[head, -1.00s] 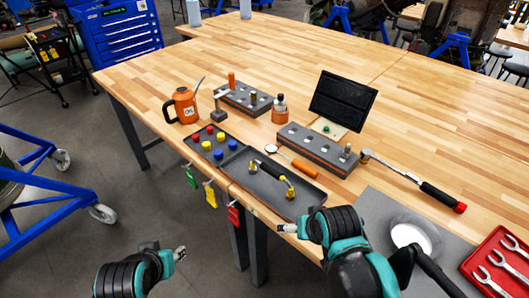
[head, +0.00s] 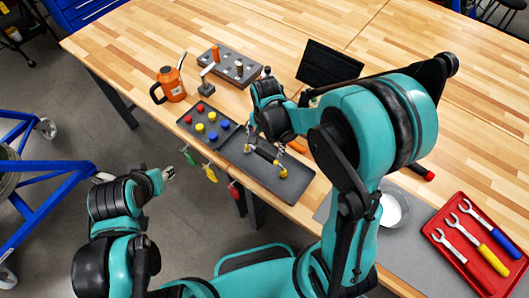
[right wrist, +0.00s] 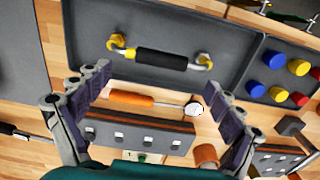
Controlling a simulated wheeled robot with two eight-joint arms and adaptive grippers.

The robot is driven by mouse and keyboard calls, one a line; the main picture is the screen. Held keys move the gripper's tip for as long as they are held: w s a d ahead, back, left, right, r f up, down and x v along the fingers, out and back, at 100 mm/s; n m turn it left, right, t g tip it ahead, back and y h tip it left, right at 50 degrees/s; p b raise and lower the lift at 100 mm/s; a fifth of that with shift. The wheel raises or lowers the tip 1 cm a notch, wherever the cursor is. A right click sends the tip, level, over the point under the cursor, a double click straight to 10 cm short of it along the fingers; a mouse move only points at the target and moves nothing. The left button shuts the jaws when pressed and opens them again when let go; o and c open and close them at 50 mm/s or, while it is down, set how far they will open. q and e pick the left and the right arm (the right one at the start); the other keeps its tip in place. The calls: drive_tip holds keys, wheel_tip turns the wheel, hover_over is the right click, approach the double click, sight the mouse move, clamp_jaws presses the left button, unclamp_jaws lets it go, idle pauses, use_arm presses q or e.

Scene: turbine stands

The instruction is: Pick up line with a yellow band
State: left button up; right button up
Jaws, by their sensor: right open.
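The line is a dark tube (head: 264,155) with yellow bands near its metal ends, lying in the right part of a grey tray (head: 290,190). My right gripper (head: 266,141) is above the tray's back edge, near the line. The right arm hides part of the bench. My left gripper (head: 169,173) hangs left of the bench front, clear of everything; its jaws are too small to read.
Red, yellow and blue caps (head: 212,136) fill the tray's left part. An orange oil can (head: 173,84) and a grey block (head: 232,66) stand behind. An orange-handled tool (right wrist: 130,99) lies near a holed block (right wrist: 135,135). A red tray (head: 470,240) of wrenches is at right.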

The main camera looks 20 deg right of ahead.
sight(265, 153)
drive_tip(key=f, duration=0.4)
drive_tip(key=shift+w+f+b, duration=0.1)
drive_tip(key=shift+w+b, duration=0.1)
drive_tip(key=shift+b, duration=0.1)
drive_tip(key=shift+f, duration=0.4)
drive_tip(key=c, duration=1.8)
drive_tip(key=shift+r, duration=0.15)
